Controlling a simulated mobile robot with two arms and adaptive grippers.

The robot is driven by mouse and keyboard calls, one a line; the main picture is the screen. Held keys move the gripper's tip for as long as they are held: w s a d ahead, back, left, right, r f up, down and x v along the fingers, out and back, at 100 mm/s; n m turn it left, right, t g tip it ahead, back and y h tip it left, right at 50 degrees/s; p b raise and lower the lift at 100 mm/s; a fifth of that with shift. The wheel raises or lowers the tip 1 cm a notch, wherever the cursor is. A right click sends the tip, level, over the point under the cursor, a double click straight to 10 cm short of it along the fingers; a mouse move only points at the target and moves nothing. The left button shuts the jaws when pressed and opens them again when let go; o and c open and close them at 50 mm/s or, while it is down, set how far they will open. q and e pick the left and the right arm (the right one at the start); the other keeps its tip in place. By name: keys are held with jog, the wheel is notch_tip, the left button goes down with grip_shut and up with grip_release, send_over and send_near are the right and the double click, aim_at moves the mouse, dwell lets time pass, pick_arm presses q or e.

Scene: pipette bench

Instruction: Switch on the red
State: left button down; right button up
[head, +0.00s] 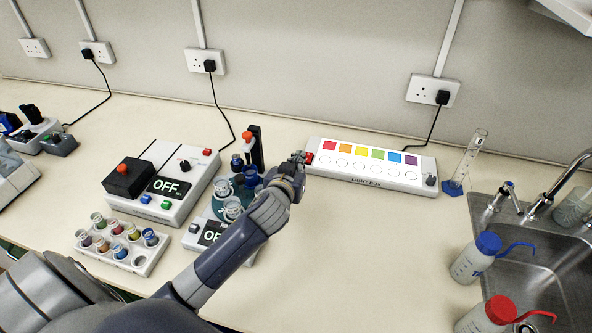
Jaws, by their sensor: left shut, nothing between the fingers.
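The white light box (385,185) lies along the back of the bench, with a row of coloured squares on top. Its red square (329,145) is at the left end, with a round white button below each colour. A small red part (309,158) shows at the box's left end, beside my fingertips. A dark knob (431,180) is at the right end. My left gripper (299,158) is shut and empty at the box's left end. I cannot tell whether it touches the box. My right gripper is out of view.
Left of my arm stand a device with an OFF display (165,186), a second device partly hidden by my arm, and a vial rack (142,262). A measuring cylinder (467,160), two wash bottles (474,258) and a sink (540,270) are at right. The bench front centre is clear.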

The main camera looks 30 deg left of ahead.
pick_arm(q)
jog(key=v, duration=0.2)
jog(key=shift+s+d, duration=0.15)
jog(key=shift+s, duration=0.15)
dwell(0.3)
